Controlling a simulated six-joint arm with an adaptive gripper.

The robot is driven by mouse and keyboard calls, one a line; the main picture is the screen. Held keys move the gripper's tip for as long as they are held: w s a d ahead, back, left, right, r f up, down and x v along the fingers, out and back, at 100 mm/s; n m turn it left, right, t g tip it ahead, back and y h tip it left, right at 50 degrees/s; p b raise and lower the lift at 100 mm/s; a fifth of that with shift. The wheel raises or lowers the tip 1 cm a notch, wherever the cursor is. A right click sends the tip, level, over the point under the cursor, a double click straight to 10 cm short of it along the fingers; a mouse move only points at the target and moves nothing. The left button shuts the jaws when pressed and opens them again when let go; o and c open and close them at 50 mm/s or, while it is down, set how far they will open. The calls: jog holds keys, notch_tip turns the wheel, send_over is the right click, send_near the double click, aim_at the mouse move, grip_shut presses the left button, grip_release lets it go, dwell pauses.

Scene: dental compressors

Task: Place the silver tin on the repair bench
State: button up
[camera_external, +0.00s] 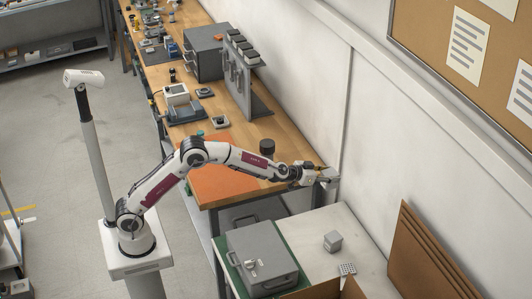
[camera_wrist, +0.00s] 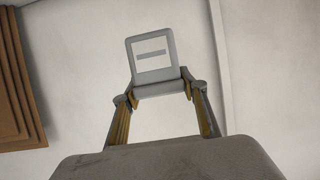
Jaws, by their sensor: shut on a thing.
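My gripper (camera_external: 318,174) is shut on a small silver-grey tin (camera_external: 328,173), out past the right side of the wooden repair bench (camera_external: 282,146). In the wrist view my gripper (camera_wrist: 160,90) has its two fingertips at the lower sides of the tin (camera_wrist: 157,62). The tin has a pale square face with a grey bar on it, and it is slightly tilted in that picture. A plain white wall is behind it, with no bench surface in that view. An orange mat (camera_external: 222,180) lies at the bench's near end, partly behind my arm.
A dark round object (camera_external: 267,146) stands by the mat. Devices and a grey cabinet (camera_external: 204,52) fill the bench farther back. Brown panels (camera_external: 425,250) lean on the wall.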

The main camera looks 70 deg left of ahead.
jog(key=a+n+y, duration=0.2)
jog(key=a+y, duration=0.1)
jog(key=a, duration=1.3)
jog(key=n+g+y, duration=0.4)
jog(key=n+y, duration=0.2)
send_over(249, 146)
jog(key=shift+s+a+f, duration=0.1)
jog(key=shift+s+f, duration=0.05)
jog(key=shift+f, duration=2.35)
notch_tip(249, 146, down, 6)
jog(key=shift+f, duration=0.15)
jog(key=shift+f, duration=1.85)
jog(key=shift+f, duration=0.15)
